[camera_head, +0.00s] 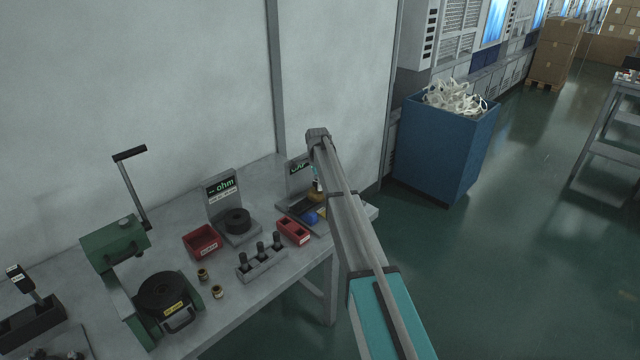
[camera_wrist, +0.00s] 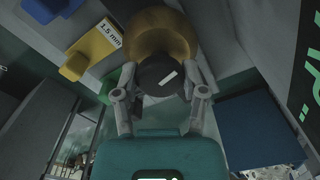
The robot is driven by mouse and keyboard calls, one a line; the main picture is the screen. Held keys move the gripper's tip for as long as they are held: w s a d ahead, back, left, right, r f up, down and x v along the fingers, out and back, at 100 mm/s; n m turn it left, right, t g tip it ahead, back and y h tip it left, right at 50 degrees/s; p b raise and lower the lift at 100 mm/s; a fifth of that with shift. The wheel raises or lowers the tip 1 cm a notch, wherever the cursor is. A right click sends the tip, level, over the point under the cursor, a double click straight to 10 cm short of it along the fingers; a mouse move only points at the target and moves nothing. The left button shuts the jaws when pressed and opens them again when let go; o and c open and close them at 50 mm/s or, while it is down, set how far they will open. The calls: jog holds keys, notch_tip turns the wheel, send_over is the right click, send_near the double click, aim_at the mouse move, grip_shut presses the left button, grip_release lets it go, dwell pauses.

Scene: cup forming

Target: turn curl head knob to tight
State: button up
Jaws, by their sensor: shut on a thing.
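In the wrist view a round dark knob (camera_wrist: 158,78) with a white pointer mark sits between the two fingers of my gripper (camera_wrist: 162,88). The fingers are closed on its sides. A brass-coloured round body (camera_wrist: 160,35) is right beyond the knob. The pointer mark lies slanted across the knob's face; no tight or loose lettering is readable. In the head view my arm reaches to the far right end of the bench and hides most of my gripper and the knob.
A yellow block marked 1.5 mm (camera_wrist: 97,43) and a green block (camera_wrist: 113,82) lie close by the knob. A display (camera_head: 299,167) stands behind the station. Red bins (camera_head: 202,242), a rack of dark pegs (camera_head: 261,262) and a green press (camera_head: 115,243) occupy the bench (camera_head: 300,275).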

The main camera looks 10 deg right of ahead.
jog(key=shift+w+m, duration=0.25)
jog(key=shift+m, duration=1.35)
jog(key=o, duration=1.1)
jog(key=shift+o, duration=0.2)
jog(key=shift+s, duration=0.1)
